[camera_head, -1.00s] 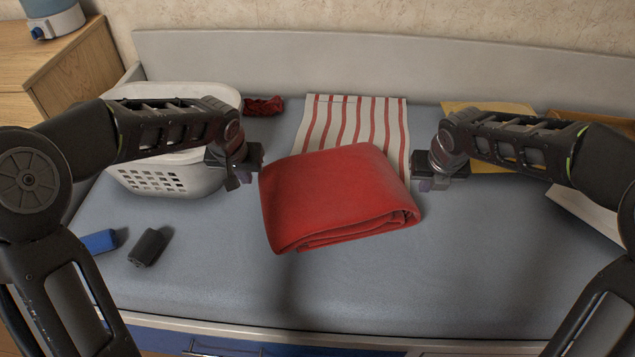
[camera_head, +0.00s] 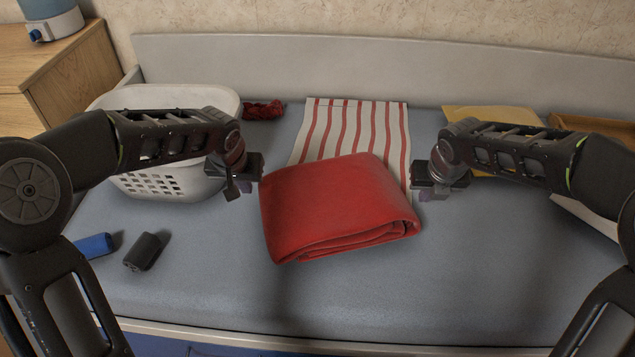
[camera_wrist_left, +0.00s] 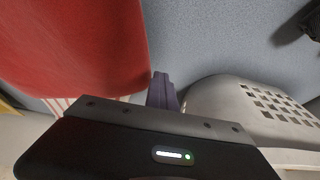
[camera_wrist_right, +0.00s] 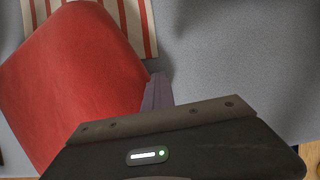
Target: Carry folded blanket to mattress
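In the left wrist view the closed fingers (camera_wrist_left: 163,92) are beside the red blanket (camera_wrist_left: 80,45). In the right wrist view the closed fingers (camera_wrist_right: 157,92) are against the edge of the blanket (camera_wrist_right: 75,85). Neither pair visibly clamps the cloth.
A white basket (camera_head: 160,185) stands at left, partly behind my left arm. A striped cloth (camera_head: 350,130) lies behind the blanket. A dark red cloth (camera_head: 263,110), a yellow item (camera_head: 490,112), a black item (camera_head: 145,251) and a blue item (camera_head: 95,245) lie around. The mattress front is clear.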

